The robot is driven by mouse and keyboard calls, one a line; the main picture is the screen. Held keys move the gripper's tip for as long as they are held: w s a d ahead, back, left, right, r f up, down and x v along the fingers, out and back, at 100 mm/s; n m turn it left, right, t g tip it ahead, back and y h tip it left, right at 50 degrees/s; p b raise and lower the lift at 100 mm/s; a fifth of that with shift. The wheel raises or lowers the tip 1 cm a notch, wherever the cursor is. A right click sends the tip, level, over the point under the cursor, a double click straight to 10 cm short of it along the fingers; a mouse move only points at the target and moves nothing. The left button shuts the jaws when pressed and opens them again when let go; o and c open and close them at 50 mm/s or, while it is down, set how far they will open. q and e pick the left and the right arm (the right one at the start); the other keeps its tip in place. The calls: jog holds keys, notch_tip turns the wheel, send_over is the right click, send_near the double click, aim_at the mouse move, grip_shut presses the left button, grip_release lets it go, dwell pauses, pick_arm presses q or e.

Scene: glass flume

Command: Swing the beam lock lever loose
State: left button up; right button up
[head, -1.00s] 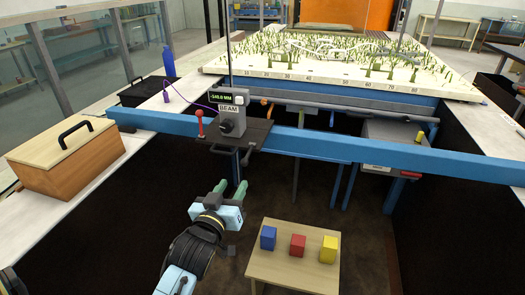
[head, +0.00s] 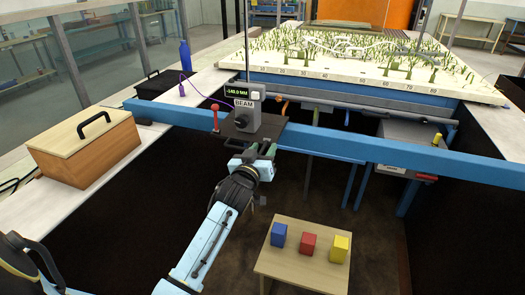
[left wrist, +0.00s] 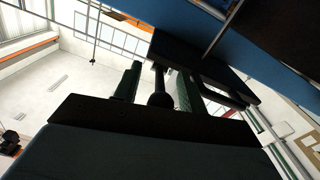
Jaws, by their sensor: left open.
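The grey beam box (head: 246,115) with its lit display sits on a dark carriage plate (head: 270,134) on the blue beam (head: 330,145). A dark lever with a round knob (left wrist: 160,99) reaches out from under the carriage in the left wrist view. My left gripper (head: 262,151) is at the plate's front edge, open, with its green fingers (left wrist: 160,76) on either side of this lever. I cannot tell whether they touch it. In the head view the lever is mostly hidden by my gripper. A red-knobbed lever (head: 215,118) stands upright at the plate's left.
A wooden box (head: 85,150) with a black handle stands on the left ledge. A low table (head: 302,270) with blue, red and yellow blocks stands below, right of my left arm. The planted flume bed (head: 370,75) lies behind the beam.

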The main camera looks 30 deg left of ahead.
pick_arm(q)
grip_shut()
dwell(0.3)
